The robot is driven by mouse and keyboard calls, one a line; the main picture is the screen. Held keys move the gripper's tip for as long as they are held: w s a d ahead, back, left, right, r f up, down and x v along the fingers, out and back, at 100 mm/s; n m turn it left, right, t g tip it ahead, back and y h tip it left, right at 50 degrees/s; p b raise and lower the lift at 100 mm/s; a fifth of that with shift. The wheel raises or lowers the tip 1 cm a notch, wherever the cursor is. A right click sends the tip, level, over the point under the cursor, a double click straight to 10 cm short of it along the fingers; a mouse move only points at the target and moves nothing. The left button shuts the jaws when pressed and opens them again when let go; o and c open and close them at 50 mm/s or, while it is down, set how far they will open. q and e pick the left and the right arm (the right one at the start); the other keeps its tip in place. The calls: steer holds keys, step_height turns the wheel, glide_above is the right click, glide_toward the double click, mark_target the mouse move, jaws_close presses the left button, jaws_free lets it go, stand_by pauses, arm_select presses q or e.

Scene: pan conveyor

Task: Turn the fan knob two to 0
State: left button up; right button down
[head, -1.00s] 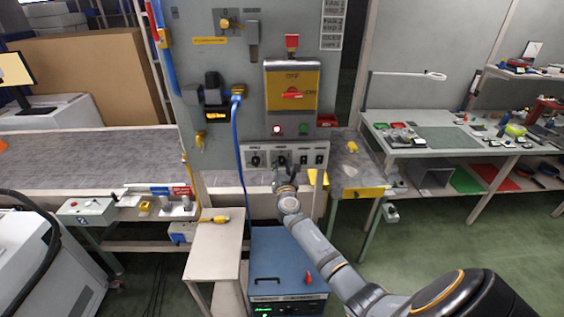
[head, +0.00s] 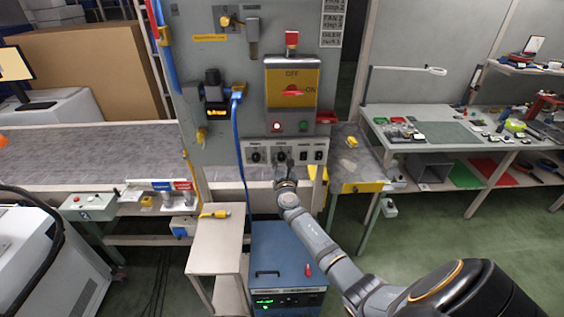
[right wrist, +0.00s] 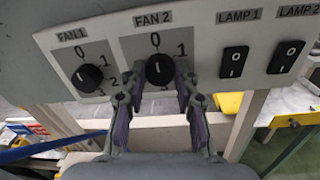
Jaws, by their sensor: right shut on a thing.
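The fan 2 knob (right wrist: 159,69) is a round black knob with a white pointer line, on a grey panel (right wrist: 205,50) under the label FAN 2. In the right wrist view its line points up, toward the printed 0. The knob also shows small in the head view (head: 281,156). My right gripper (right wrist: 160,82) is shut on the knob, one finger at each side, reaching up from below. In the head view my right gripper (head: 284,174) covers the area just below the knob. My left gripper is not in view.
The fan 1 knob (right wrist: 88,77) is close on the left, and the lamp 1 switch (right wrist: 234,61) and lamp 2 switch (right wrist: 285,56) are on the right. A red-handled rotary switch (head: 292,93) is above. A blue box (head: 288,262) and small table (head: 216,240) stand below.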

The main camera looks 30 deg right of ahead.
steer(key=c, duration=1)
jaws_free()
steer(key=shift+s, duration=0.1)
steer(key=v, duration=1.2)
steer(key=shift+f, duration=0.1)
